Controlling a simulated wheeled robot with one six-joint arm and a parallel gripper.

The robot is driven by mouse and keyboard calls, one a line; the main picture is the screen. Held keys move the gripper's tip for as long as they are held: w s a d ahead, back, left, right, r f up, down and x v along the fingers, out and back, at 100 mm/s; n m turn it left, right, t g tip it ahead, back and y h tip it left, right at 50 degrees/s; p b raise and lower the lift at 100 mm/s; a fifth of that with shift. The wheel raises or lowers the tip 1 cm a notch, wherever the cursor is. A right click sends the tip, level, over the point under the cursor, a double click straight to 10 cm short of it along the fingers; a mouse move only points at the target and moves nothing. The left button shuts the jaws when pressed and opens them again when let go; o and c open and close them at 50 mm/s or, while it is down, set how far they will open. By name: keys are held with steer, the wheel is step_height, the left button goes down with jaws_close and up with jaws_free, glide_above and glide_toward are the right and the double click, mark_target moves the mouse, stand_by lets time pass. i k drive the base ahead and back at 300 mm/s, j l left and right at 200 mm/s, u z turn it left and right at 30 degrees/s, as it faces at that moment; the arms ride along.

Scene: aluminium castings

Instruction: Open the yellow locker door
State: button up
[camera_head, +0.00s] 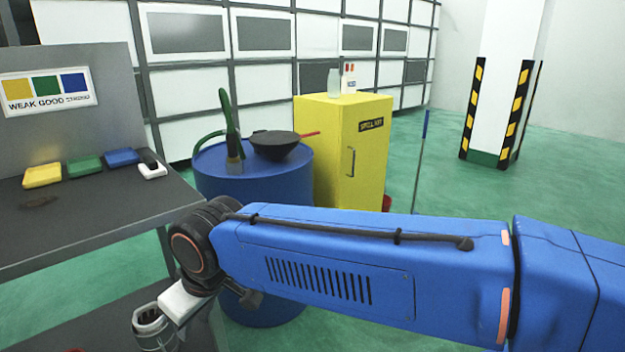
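The yellow locker (322,150) stands on the green floor behind the blue drum, near the middle of the view. Its door (371,160) faces right and towards me and looks shut. A dark upright handle (350,162) sits on the door's left part, below a dark label (371,125). My blue arm stretches across the foreground and covers the locker's foot. The wrist end of my arm is at the lower left, well apart from the locker. The fingers of my gripper cannot be made out there, so its opening is unclear.
A blue drum (215,182) beside the locker bears a dark pan (275,146) and a green hose (229,121). A grey workbench (95,215) with coloured trays is at left. A thin blue-topped pole (421,150) stands right of the locker. Open floor lies between it and a striped pillar (497,110).

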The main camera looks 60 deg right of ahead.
mark_target(365, 126)
steer(key=k+z, duration=0.1)
steer(key=z, duration=2.05)
steer(key=i+l+u, duration=0.15)
steer(key=i, duration=0.3)
steer(key=i+l+u, duration=0.15)
steer(key=i+l, duration=0.25)
steer(key=i, duration=0.05)
